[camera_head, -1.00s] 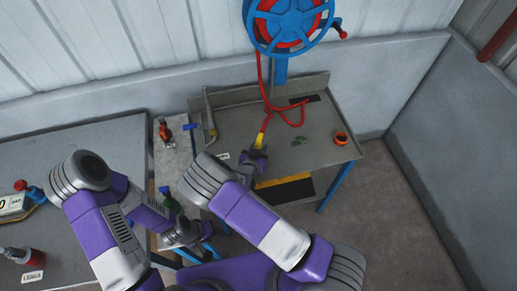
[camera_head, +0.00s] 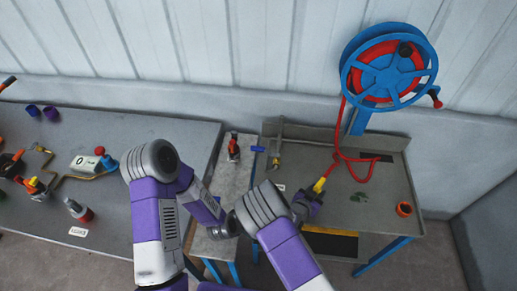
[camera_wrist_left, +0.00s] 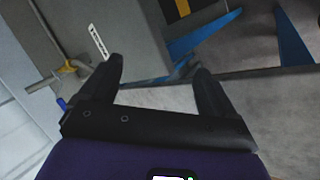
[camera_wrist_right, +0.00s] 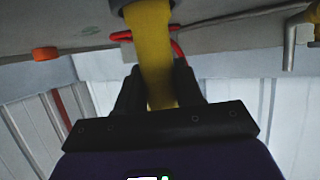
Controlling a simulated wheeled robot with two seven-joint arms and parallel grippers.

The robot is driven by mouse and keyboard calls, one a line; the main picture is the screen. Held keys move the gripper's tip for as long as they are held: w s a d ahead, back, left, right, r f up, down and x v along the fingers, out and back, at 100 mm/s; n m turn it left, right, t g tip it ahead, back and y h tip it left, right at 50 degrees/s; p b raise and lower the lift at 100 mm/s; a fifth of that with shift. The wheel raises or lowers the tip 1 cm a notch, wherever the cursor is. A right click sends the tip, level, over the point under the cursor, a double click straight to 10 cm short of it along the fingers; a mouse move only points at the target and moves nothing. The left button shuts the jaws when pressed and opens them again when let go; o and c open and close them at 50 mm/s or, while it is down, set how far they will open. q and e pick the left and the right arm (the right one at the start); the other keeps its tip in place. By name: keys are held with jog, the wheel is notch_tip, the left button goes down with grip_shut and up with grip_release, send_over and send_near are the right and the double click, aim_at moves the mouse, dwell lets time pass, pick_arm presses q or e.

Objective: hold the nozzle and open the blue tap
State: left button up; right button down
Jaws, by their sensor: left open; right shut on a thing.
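The yellow nozzle (camera_head: 319,185) is on the end of the red hose (camera_head: 340,158), above the front of the grey workbench. My right gripper (camera_head: 308,203) is shut on it. In the right wrist view the yellow nozzle (camera_wrist_right: 154,50) stands between the two fingers. The blue tap (camera_head: 257,149) sits on a bent pipe at the bench's left edge. In the left wrist view a bit of blue (camera_wrist_left: 62,103) shows beside the pipe. My left gripper (camera_wrist_left: 158,70) is open and empty, apart from the tap; its fingers are hard to make out in the head view.
A blue hose reel (camera_head: 390,68) stands behind the workbench (camera_head: 385,215). An orange ring (camera_head: 404,209) lies at the bench's right.

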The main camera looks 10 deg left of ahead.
aim_at(257, 150)
pick_arm(q)
jog(key=w, duration=0.1)
jog(key=w+r+n+t, duration=0.1)
jog(key=w, duration=0.1)
jog(key=w+r+t, duration=0.1)
jog(key=shift+w+a+n, duration=0.15)
jog(key=shift+a+n, duration=0.15)
jog(key=shift+n, duration=0.1)
jog(key=w+m+t, duration=0.2)
jog(key=w, duration=0.1)
jog(key=w+m+y, duration=0.1)
jog(key=w, duration=0.1)
jog(key=shift+w+a+r+t, duration=0.1)
jog(key=shift+a+t, duration=0.15)
jog(key=shift+t, duration=0.15)
jog(key=w+r+m+t, duration=0.1)
jog(key=w+m+t, duration=0.1)
jog(key=w, duration=0.4)
jog(key=w+r+m+t+y, duration=0.1)
jog(key=w+m+t, duration=0.1)
jog(key=w+m, duration=0.2)
jog(key=w+r+m+t+y, duration=0.1)
jog(key=w+r+m+t, duration=0.1)
jog(key=w, duration=0.7)
jog(key=shift+m+t, duration=0.4)
jog(key=shift+t, duration=0.1)
jog(key=c, duration=1.4)
